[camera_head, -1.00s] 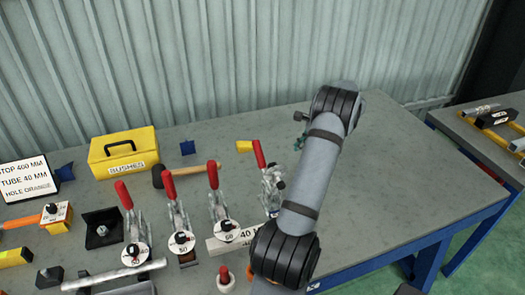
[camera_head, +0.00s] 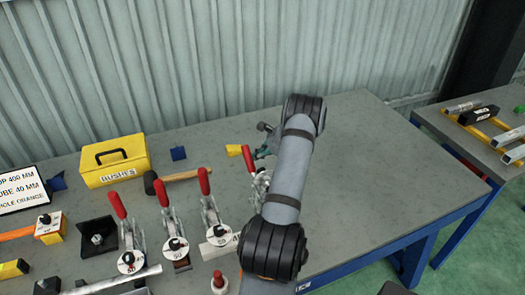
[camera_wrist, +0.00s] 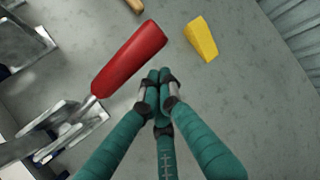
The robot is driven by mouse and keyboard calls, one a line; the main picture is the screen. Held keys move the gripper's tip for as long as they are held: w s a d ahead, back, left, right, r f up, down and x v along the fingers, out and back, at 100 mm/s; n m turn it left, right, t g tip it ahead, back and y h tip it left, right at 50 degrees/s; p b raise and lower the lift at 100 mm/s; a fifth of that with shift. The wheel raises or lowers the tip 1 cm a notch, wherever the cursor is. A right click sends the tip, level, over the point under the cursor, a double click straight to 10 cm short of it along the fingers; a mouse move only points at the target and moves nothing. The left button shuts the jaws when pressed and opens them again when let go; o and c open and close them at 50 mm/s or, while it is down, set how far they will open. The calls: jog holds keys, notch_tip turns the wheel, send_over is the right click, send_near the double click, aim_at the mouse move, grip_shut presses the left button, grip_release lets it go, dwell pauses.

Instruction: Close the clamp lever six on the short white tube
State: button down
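Several toggle clamps with red levers stand in a row, all levers raised. The rightmost clamp's lever (camera_head: 248,158) tilts left; its body is partly hidden by my arm. Its red handle (camera_wrist: 130,58) is large in the wrist view. My gripper (camera_wrist: 160,76) has teal fingers drawn together at the tips, empty, just right of the handle and apart from it in the picture. In the head view my gripper (camera_head: 265,143) shows small behind that lever. A pale tube (camera_head: 118,282) lies before the left clamps. I cannot read which clamp is six.
A yellow wedge (camera_head: 233,150) lies close behind the rightmost lever and also shows in the wrist view (camera_wrist: 202,38). The bench's right side (camera_head: 370,160) is clear.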

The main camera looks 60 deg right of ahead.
jog(key=shift+s+a+r+p, duration=0.15)
jog(key=shift+a+r+p, duration=0.15)
jog(key=shift+a+r, duration=0.35)
jog(key=shift+s, duration=0.1)
jog(key=shift+s+d+b, duration=0.1)
jog(key=shift+s+b, duration=0.05)
jog(key=shift+b, duration=0.65)
